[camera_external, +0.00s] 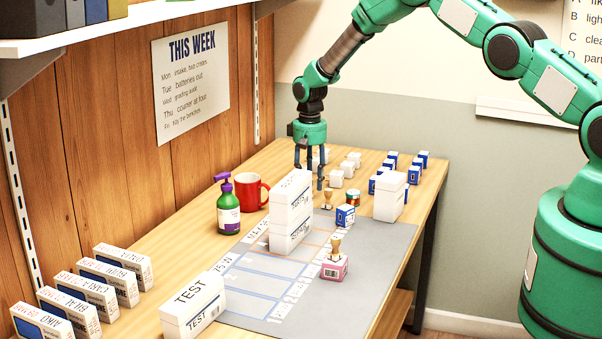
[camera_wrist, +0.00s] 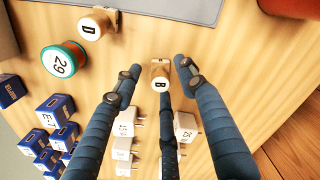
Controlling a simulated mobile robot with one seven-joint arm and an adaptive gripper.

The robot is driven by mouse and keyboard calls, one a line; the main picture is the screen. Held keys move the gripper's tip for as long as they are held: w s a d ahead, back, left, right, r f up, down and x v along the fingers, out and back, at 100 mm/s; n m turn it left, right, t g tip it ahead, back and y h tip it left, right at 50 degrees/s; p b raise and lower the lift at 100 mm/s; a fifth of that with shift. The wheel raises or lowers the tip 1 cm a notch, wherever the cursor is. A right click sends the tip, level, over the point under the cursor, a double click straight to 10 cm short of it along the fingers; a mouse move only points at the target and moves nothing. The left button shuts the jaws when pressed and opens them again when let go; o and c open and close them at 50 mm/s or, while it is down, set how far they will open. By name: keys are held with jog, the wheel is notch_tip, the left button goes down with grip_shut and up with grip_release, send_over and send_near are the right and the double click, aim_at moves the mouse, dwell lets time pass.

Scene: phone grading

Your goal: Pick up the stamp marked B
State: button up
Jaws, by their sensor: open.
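The stamp marked B (camera_wrist: 160,72) stands on the wooden table in the wrist view, its pale end with the letter facing up. My gripper (camera_wrist: 157,70) is open, with the stamp showing between its left and right fingers and a third finger below it in the picture. No finger visibly grips it. In the external view my gripper (camera_external: 309,174) points down behind the tall white boxes, and I cannot make out stamp B there. A similar stamp marked D (camera_wrist: 92,26) stands to the upper left in the wrist view.
A round tin marked 29 (camera_wrist: 62,61) and blue boxes (camera_wrist: 55,110) stand left; white plug blocks (camera_wrist: 186,128) lie below. White TEST boxes (camera_external: 290,212) rise in front of my gripper. A red mug (camera_external: 252,191) stands left. Another stamp (camera_external: 335,248) sits on a pink box.

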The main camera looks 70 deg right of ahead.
jog(key=shift+f, duration=0.5)
grip_shut()
